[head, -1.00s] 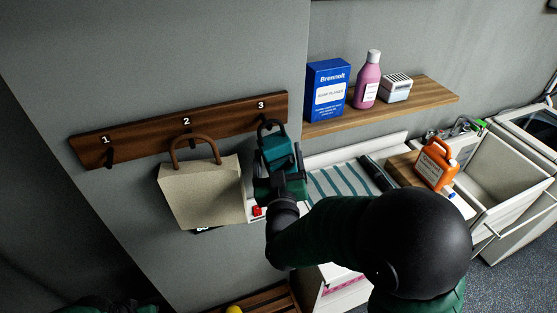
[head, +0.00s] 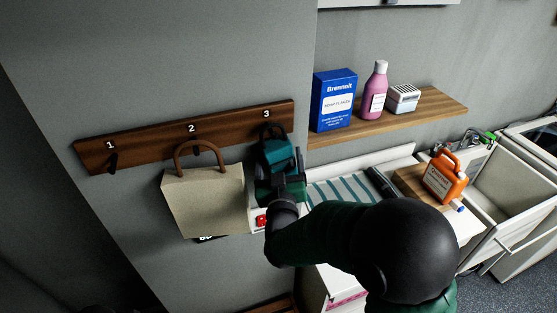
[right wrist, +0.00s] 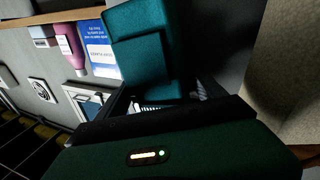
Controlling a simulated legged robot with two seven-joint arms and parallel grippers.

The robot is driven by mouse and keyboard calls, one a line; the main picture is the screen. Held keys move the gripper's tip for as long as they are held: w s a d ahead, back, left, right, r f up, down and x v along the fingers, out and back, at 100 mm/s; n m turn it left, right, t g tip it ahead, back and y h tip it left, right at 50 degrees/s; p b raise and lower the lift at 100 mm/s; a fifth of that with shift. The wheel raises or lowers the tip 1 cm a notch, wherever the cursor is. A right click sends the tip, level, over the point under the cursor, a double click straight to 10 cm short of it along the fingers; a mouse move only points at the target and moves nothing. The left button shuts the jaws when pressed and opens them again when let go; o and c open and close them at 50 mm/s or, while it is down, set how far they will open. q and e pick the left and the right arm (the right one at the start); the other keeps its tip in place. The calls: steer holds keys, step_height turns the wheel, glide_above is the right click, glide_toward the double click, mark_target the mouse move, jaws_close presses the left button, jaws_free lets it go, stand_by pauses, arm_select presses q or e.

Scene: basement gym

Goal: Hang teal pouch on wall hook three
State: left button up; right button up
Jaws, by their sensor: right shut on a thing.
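The teal pouch (head: 278,154) is upright just below the number 3 on the dark wooden hook rail (head: 225,132), its dark loop up by hook three. I cannot tell whether the loop is around the hook, as the hook is hidden behind it. My right gripper (head: 280,182) is shut on the pouch's lower part from below. In the right wrist view the teal pouch (right wrist: 145,52) stands between the dark fingers. My left gripper is not in view.
A beige bag (head: 205,200) hangs from hook two, close to the left of the pouch. Hook one (head: 113,162) is empty. A wooden shelf (head: 430,105) to the right bears a blue box (head: 334,100), a pink bottle (head: 375,88) and a small white box (head: 403,98).

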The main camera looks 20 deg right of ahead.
steer(key=shift+d, duration=0.15)
steer(key=o, duration=1.5)
steer(key=shift+s, duration=0.1)
steer(key=shift+s+a+f, duration=0.1)
steer(key=shift+s+a, duration=0.05)
steer(key=shift+a, duration=0.1)
steer(key=b+v, duration=0.9)
steer(key=v, duration=0.2)
steer(key=shift+s, duration=0.2)
